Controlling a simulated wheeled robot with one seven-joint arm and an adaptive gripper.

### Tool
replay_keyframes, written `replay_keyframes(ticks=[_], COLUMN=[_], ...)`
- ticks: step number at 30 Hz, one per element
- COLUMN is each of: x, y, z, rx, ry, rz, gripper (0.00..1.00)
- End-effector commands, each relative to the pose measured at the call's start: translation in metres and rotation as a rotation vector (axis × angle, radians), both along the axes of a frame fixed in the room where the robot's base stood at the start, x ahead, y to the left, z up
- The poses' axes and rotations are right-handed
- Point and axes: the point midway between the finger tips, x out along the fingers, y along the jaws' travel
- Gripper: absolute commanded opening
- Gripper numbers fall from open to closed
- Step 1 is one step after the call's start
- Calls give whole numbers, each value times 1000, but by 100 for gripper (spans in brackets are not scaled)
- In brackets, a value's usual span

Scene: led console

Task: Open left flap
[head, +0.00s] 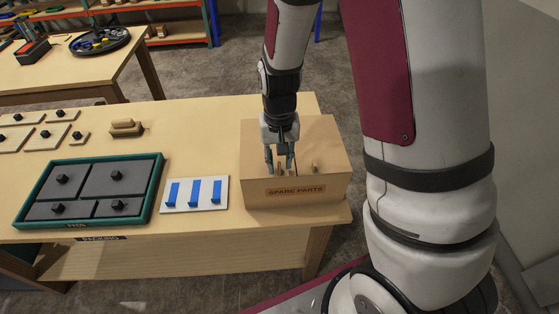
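A light wooden box (258,192) labelled "SPARE PARTS" stands at the right end of the table, with its lid closed. A small upright wooden knob (315,167) shows on the right part of the lid. My gripper (280,168) points down at the left part of the lid, which is the left flap (256,150). Its fingers are apart, close to the lid surface. A second small knob seems to be between or just behind the fingers, mostly hidden. I cannot tell whether the fingers touch it.
A white panel (167,206) with several blue strips lies left of the box. Further left are a green-framed tray (158,182) with grey knobbed plates, a wooden block (127,128) and several light knobbed plates (55,133). The table's (215,115) back middle is clear.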

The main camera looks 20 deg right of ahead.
Motion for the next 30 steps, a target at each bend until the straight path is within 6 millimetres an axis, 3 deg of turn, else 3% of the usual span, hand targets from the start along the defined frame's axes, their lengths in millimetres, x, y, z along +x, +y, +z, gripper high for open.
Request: replay_keyframes(ticks=[11,12,15,16,30], x=[0,0,0,0,0], y=[0,0,0,0,2], z=[-7,-7,-7,-7,-4], rx=[1,1,0,0,-21], ry=[-1,-1,-1,-1,6], rz=[0,0,0,0,3], gripper=[27,24,2,0,0])
